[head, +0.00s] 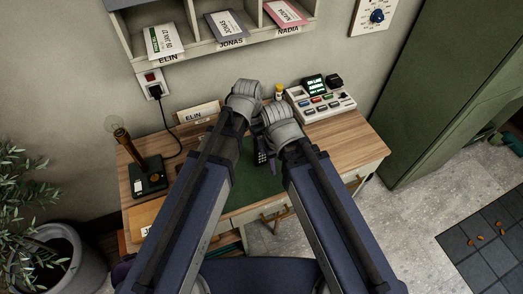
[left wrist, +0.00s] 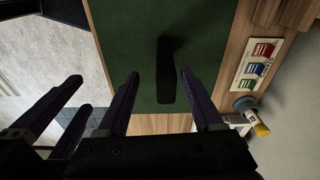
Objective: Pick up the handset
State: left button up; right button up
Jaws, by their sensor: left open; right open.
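The handset (head: 262,157) is a small dark upright-looking piece with pale keys, showing between my two forearms over the green mat (head: 259,181). In the left wrist view, a dark, long shape that looks like the handset (left wrist: 166,86) stands on the mat (left wrist: 216,25), between and beyond the fingers of my left gripper (left wrist: 160,73). These fingers are open, and no contact shows. My right gripper (left wrist: 83,92) is open beside the left one, with nothing seen in it. In the head view the wrists hide most of both grippers' fingers.
A button console (head: 322,103) stands at the desk's back right, near a yellow-topped bottle (head: 279,91). An ELIN name plate (head: 198,113) is at the back, and a lamp-like stand (head: 149,176) at the left. Pigeonholes (head: 215,45) hang above; a green cabinet (head: 440,90) is right.

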pick_arm(q)
jog(key=shift+w+d+r+m, duration=0.15)
jog(key=shift+r+m, duration=0.1)
jog(key=shift+m, duration=0.15)
jog(key=f+b, duration=0.5)
jog(key=w+d+f+b, duration=0.1)
jog(key=f+b, duration=0.1)
jog(key=f, duration=0.1)
jog(key=shift+b, duration=0.4)
pick_arm(e)
notch_tip(320, 180, down, 8)
jog(key=shift+s+r, duration=0.15)
jog(key=shift+r, duration=0.05)
pick_arm(q)
jog(key=shift+d, duration=0.1)
pick_arm(e)
jog(key=shift+r, duration=0.1)
pick_arm(q)
jog(key=shift+r, duration=0.1)
jog(key=shift+c, duration=0.2)
grip_shut()
